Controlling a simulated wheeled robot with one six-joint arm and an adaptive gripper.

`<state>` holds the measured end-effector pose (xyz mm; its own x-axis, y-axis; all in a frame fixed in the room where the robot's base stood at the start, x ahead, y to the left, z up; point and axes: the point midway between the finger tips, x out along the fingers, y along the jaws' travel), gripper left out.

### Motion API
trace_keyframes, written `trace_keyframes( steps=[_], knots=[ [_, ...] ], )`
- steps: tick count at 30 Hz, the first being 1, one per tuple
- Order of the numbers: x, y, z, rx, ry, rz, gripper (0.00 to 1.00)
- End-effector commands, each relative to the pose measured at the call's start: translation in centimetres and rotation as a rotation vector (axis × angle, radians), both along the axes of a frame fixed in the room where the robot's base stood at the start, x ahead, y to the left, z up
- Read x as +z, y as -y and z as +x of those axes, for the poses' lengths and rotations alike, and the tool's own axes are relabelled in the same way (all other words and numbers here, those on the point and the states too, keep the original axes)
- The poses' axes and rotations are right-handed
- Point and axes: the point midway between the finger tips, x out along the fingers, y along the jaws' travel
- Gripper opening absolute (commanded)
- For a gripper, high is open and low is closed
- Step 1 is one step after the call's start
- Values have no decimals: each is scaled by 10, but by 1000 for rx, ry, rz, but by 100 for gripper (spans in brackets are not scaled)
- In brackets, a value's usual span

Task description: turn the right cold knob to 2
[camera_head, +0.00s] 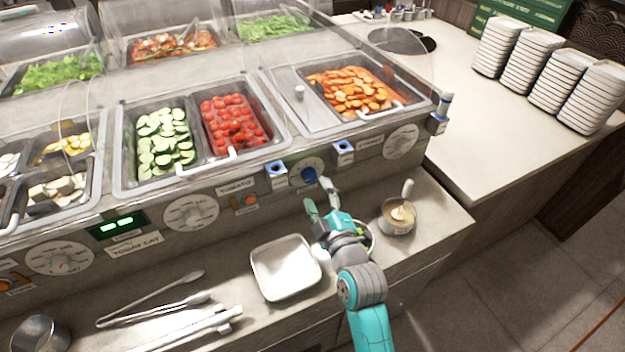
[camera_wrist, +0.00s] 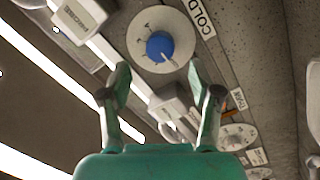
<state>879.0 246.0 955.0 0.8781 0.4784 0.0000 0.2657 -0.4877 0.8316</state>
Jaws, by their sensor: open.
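The cold knob is a blue knob (camera_head: 310,174) on a pale round dial on the counter's front panel. It shows larger in the wrist view (camera_wrist: 159,46), next to a label reading COLD (camera_wrist: 203,18). A pale pointer mark on it faces the lower right of that view; the dial's numbers are too small to read. My gripper (camera_head: 318,197) is open and empty in front of the knob. In the wrist view its two fingertips (camera_wrist: 157,74) are spread, one towards each side of the knob, apart from it.
Other dials sit on the panel: one at right (camera_head: 401,141), another at left (camera_head: 190,212). Blue-topped posts (camera_head: 276,170) flank the knob. A white square dish (camera_head: 285,268), a sauce cup (camera_head: 397,217) and tongs (camera_head: 165,300) lie on the ledge below.

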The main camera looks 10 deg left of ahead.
Motion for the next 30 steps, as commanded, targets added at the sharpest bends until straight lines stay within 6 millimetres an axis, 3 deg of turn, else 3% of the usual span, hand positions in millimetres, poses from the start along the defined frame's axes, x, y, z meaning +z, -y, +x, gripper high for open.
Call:
trace_keyframes(
  steps=[9, 22, 27, 29, 30],
  knots=[
    [0, -20, 37, 0, 0, 1, 63],
    [0, -24, 44, 0, 0, 1, 63],
    [0, -24, 44, 0, 0, 1, 21],
    [0, -24, 44, 0, 0, 1, 6],
    [0, -24, 44, 0, 0, 1, 3]
  ],
)
